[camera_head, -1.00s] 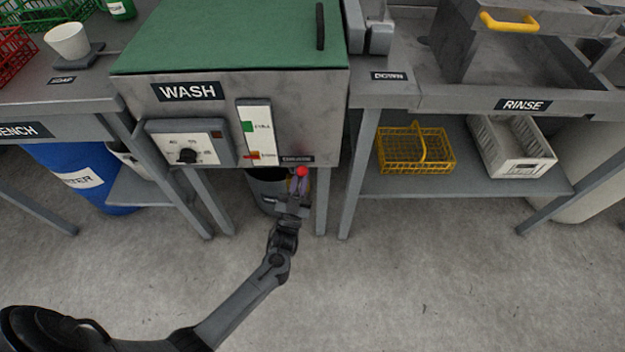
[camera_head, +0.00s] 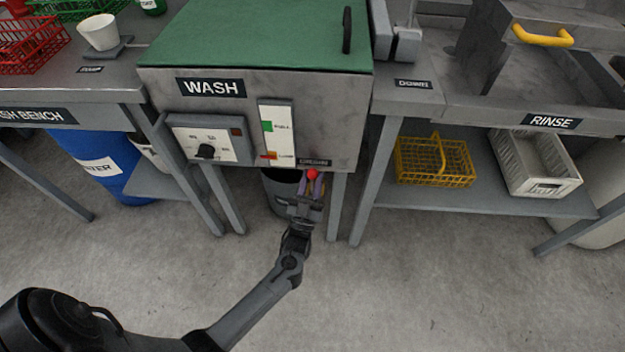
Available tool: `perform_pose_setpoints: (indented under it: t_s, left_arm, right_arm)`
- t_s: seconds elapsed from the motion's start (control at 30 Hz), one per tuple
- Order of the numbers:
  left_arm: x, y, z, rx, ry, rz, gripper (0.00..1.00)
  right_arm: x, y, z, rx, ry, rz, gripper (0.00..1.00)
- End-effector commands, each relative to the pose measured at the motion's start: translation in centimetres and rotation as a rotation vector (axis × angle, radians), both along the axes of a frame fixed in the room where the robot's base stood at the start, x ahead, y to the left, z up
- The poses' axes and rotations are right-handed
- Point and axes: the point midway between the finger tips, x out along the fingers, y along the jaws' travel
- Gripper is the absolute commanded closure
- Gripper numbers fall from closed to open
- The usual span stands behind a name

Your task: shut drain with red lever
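The red lever knob (camera_head: 312,174) shows below the lower right of the grey WASH tank (camera_head: 215,115), under a small dark label (camera_head: 314,162). My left gripper (camera_head: 311,183) is at the knob, its purple fingers on either side of it and pointing up. The fingers stand apart, but whether they touch the knob is too small to tell. The lever's stem and the drain are hidden. A dark bucket (camera_head: 280,190) stands under the tank, behind my gripper. My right gripper is not in view.
The tank has a green lid (camera_head: 250,40), a dial panel (camera_head: 210,140) and a level gauge (camera_head: 277,132). Table legs stand on both sides of my gripper. A yellow basket (camera_head: 435,165) and a white crate (camera_head: 535,165) sit on the right shelf. The front floor is clear.

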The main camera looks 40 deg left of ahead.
Motion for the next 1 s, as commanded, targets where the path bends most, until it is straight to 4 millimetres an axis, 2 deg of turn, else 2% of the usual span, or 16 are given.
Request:
perform_pose_setpoints:
  t_s: [0.47,1.0]
  left_arm:
    - [-0.6,-0.3,-0.5,-0.001,0.005,0.000,0.62]
    - [-6.8,-3.0,-5.2,-0.001,0.004,0.001,0.62]
  right_arm:
    - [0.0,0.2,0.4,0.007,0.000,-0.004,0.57]
    - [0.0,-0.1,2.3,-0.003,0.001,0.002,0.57]
